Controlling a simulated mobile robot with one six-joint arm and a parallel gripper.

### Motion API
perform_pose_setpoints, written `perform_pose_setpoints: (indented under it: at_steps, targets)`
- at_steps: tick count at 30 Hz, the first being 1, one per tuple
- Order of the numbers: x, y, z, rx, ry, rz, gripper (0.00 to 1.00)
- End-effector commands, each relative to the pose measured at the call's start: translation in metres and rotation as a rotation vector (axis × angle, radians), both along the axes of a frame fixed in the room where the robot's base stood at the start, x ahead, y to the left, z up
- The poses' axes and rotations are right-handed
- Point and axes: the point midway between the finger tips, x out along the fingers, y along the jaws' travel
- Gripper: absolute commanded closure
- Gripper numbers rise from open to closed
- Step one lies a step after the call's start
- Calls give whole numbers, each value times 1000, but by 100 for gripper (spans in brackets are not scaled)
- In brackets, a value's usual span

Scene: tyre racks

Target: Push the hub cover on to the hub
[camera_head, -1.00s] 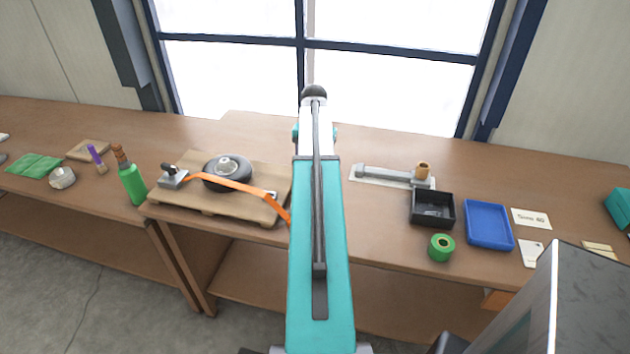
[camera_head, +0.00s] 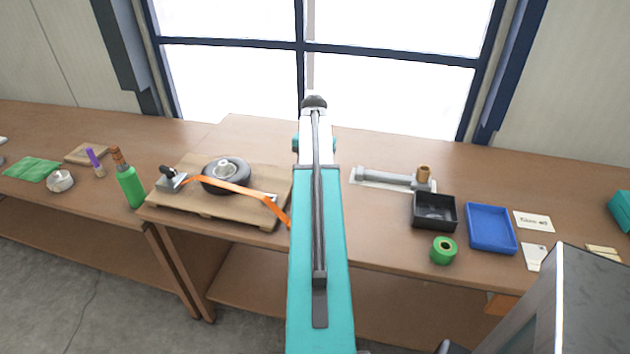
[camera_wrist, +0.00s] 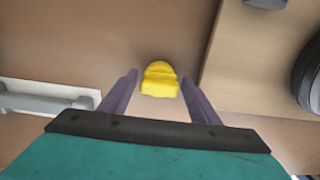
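A yellow rounded piece (camera_wrist: 160,80) lies on the bench in the wrist view; I cannot tell whether it is the hub cover. My gripper (camera_wrist: 159,77) is open, with its fingertips on either side of the piece; contact is not clear. In the head view my arm hides the piece and the gripper. A black tyre with a grey metal hub (camera_head: 226,168) lies on a wooden board (camera_head: 235,210), with an orange strap (camera_head: 238,187) across it. A grey shaft (camera_head: 385,175) with a brown cylinder (camera_head: 424,173) at one end rests on a pale plate to the right.
A black tray (camera_head: 435,222), a blue tray (camera_head: 490,240) and a green tape roll (camera_head: 443,250) stand on the right. A toggle clamp (camera_head: 171,182) sits on the board's left. The wooden bench (camera_head: 375,230) has bare room before the shaft.

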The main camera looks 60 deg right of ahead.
Motion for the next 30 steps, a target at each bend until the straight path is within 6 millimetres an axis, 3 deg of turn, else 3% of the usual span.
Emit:
perform_pose_setpoints:
  at_steps: [1,5,6,19,30]
  targets:
    - [0,0,0,0,0,0,53]
    - [0,0,0,0,0,0,75]
    - [0,0,0,0,0,0,77]
    - [0,0,5,0,0,1,77]
    - [1,0,32,0,0,1,77]
